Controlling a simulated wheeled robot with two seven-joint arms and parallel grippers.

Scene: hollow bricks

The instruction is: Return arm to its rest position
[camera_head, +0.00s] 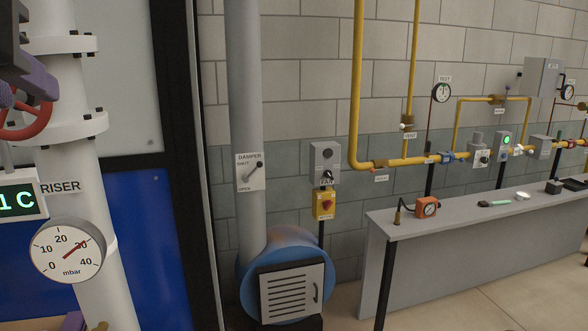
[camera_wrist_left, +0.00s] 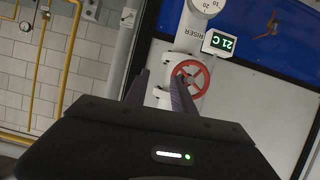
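My left gripper (camera_head: 22,88) is at the top left of the head view, in front of the white riser pipe (camera_head: 75,155). Its purple-grey fingers are close to a red handwheel (camera_head: 38,122). In the left wrist view the two fingers of the left gripper (camera_wrist_left: 160,76) stand apart with nothing held between them. There one finger overlaps the red handwheel (camera_wrist_left: 201,72); I cannot tell if they touch.
A round gauge (camera_head: 67,250) and a green "1C" display (camera_head: 18,201) are by the riser. A damper lever (camera_head: 251,171), fan box (camera_head: 325,163) and blue blower (camera_head: 250,280) stand at centre. A grey bench (camera_head: 470,250) is at right, with floor before it.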

